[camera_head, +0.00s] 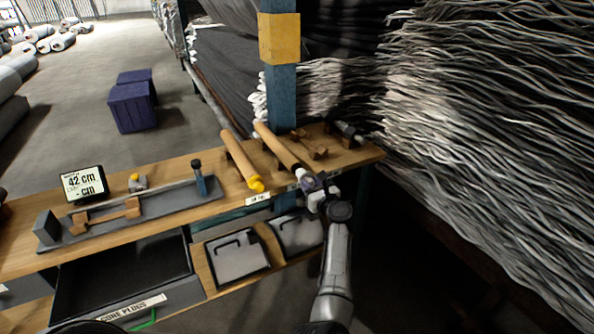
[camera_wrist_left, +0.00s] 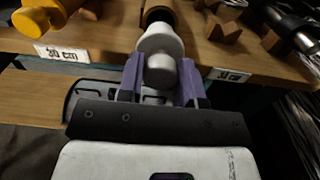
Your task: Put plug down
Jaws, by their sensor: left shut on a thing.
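My left gripper (camera_head: 311,184) is at the front edge of the wooden bench. Its purple fingers (camera_wrist_left: 160,82) are shut on a white plug (camera_wrist_left: 161,45), also visible in the head view (camera_head: 300,174). The plug's far end is up against the near end of a brown cardboard core (camera_wrist_left: 158,14), which lies on the bench in the head view (camera_head: 277,147). I cannot tell how far the plug sits inside the core. A second core (camera_head: 238,156) to its left has a yellow plug (camera_head: 256,184) at its near end. My right gripper is not in view.
The bench (camera_head: 160,172) carries a measuring fixture (camera_head: 130,215) and a display (camera_head: 83,184) reading 42 cm. Wooden cradles (camera_head: 312,150) and a dark tool (camera_head: 345,132) lie right of the cores. A drawer labelled core plugs (camera_head: 132,308) is below. A blue post (camera_head: 280,90) stands behind.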

